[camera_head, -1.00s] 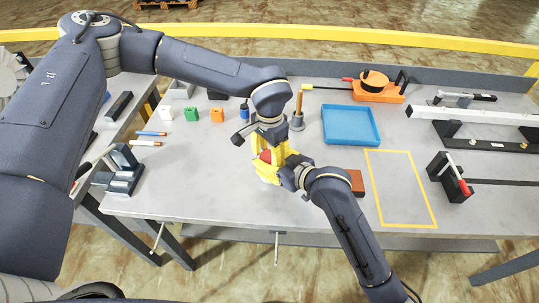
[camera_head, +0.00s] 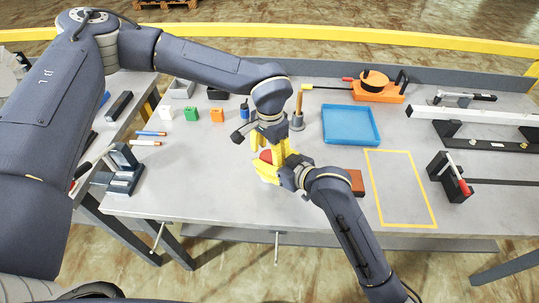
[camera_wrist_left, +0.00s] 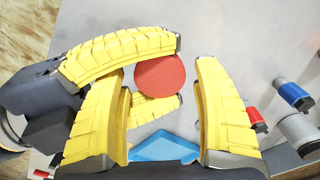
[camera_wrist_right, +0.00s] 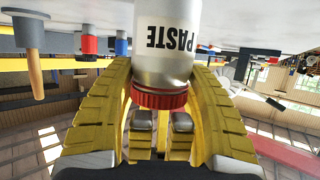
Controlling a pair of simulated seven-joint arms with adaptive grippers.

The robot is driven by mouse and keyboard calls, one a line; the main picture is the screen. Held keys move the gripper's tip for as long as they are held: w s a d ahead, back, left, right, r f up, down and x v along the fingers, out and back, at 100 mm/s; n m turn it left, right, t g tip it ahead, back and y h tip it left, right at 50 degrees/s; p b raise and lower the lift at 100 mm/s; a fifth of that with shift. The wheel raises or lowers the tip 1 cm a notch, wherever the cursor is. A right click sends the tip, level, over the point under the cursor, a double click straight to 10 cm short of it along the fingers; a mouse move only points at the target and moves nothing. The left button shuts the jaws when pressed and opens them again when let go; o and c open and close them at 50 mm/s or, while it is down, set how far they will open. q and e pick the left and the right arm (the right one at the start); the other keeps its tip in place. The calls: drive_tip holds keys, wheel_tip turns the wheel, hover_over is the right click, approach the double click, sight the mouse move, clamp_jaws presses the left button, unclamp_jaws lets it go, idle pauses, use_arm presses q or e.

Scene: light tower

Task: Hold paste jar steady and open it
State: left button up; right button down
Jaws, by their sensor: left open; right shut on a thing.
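The paste jar is a silver can marked PASTE (camera_wrist_right: 168,45) with a red lid (camera_wrist_right: 158,98). The right wrist view shows it upside down. The lid shows from above in the left wrist view (camera_wrist_left: 160,75) and partly in the head view (camera_head: 266,156). My right gripper (camera_wrist_right: 165,75) is shut around the jar just below the lid; its yellow fingers reach in from the left in the left wrist view. My left gripper (camera_wrist_left: 162,68) is open above the lid, one finger on each side, with gaps. In the head view the fingers hide most of the jar.
A blue tray (camera_head: 350,125) lies behind right, and a wooden-handled tool (camera_head: 298,108) stands behind the grippers. A brown block (camera_head: 356,182) lies right of my right gripper. Small green (camera_head: 191,114) and orange (camera_head: 217,115) containers stand left. The yellow-outlined area (camera_head: 400,190) is clear.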

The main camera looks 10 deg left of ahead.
use_arm(q)
drive_tip(key=shift+r, duration=1.95)
use_arm(e)
drive_tip(key=shift+c, duration=2.4)
unclamp_jaws()
use_arm(q)
drive_tip(key=shift+o, duration=1.3)
use_arm(e)
drive_tip(key=v, duration=1.2)
